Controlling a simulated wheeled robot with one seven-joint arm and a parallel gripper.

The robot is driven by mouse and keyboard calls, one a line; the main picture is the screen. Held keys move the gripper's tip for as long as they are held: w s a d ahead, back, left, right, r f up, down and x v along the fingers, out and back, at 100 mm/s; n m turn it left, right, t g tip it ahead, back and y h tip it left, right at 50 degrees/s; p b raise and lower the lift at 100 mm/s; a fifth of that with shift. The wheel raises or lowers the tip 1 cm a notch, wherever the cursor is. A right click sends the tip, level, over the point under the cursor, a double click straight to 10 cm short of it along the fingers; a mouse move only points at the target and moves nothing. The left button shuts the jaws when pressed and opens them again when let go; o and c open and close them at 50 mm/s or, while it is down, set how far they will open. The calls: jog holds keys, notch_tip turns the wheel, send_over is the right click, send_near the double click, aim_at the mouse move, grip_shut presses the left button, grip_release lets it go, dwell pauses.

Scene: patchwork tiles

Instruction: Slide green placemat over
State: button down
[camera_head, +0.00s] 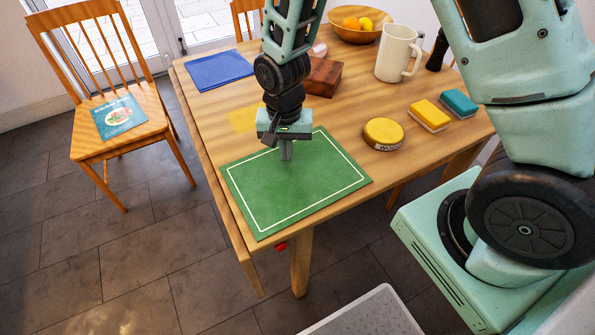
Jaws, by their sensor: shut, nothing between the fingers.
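The green placemat (287,201) with a white border line lies flat at the near left corner of the wooden table. Its near corner reaches close to the table's edge. My gripper (286,156) points down over the far part of the placemat, with its fingers shut and nothing between them. The fingertips look at or just above the mat's surface; I cannot tell whether they touch. My wrist hides part of the mat's far edge.
The table (345,185) also holds a blue mat (218,71), a yellow sheet (243,118), a wooden box (324,77), a yellow round tin (383,134), sponges (429,115), (459,103), a white mug (397,52) and a fruit bowl (355,32). A chair (120,140) stands left.

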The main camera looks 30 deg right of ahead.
aim_at(253, 112)
jog(key=shift+f+b, duration=0.35)
jog(key=shift+f, duration=0.3)
jog(key=shift+w+r+p, duration=0.15)
jog(key=shift+w+p, duration=0.2)
jog(key=shift+w, duration=0.95)
jog(key=shift+w+f, duration=0.2)
jog(key=shift+w, duration=1.25)
jog(key=shift+w+f, duration=0.2)
jog(key=shift+w, duration=1.25)
jog(key=shift+w+r+p, duration=0.2)
jog(key=shift+w+p, duration=0.1)
jog(key=shift+w, duration=1.65)
jog(key=shift+w+r+p, duration=0.15)
jog(key=shift+w+p, duration=0.1)
jog(key=shift+w, duration=1.7)
jog(key=shift+w+f+b, duration=0.15)
jog(key=shift+w, duration=1.2)
jog(key=shift+w+f+b, duration=0.1)
jog(key=shift+w+b, duration=0.05)
jog(key=shift+w, duration=1.15)
jog(key=shift+r, duration=0.1)
notch_tip(253, 112, up, 7)
jog(key=p, duration=0.4)
jog(key=shift+p, duration=0.4)
